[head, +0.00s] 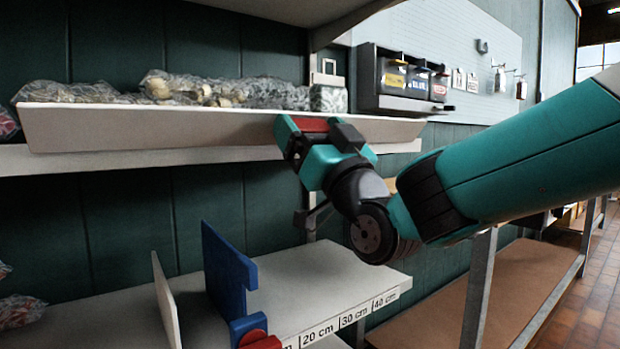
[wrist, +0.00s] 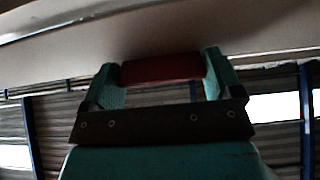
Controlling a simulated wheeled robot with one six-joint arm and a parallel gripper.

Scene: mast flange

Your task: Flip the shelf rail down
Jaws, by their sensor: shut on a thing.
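The shelf rail (head: 150,130) is a long pale board along the front of the upper shelf. Its face is tilted, and its upper edge stands in front of the bags on the shelf. A red grip (head: 312,124) sits at the rail, right of its middle. My gripper (head: 314,128) is shut on the red grip from the front. In the wrist view, the red grip (wrist: 160,68) lies between the fingers of my gripper (wrist: 162,76), against the pale rail (wrist: 165,38). The fingers hide part of the grip and rail.
Clear bags (head: 215,90) lie behind the rail. A dark bin unit (head: 400,80) is at the right end. Below, a lower shelf (head: 320,285) carries a blue bracket (head: 226,270) and centimetre labels. The space in front of the rail's left part looks free.

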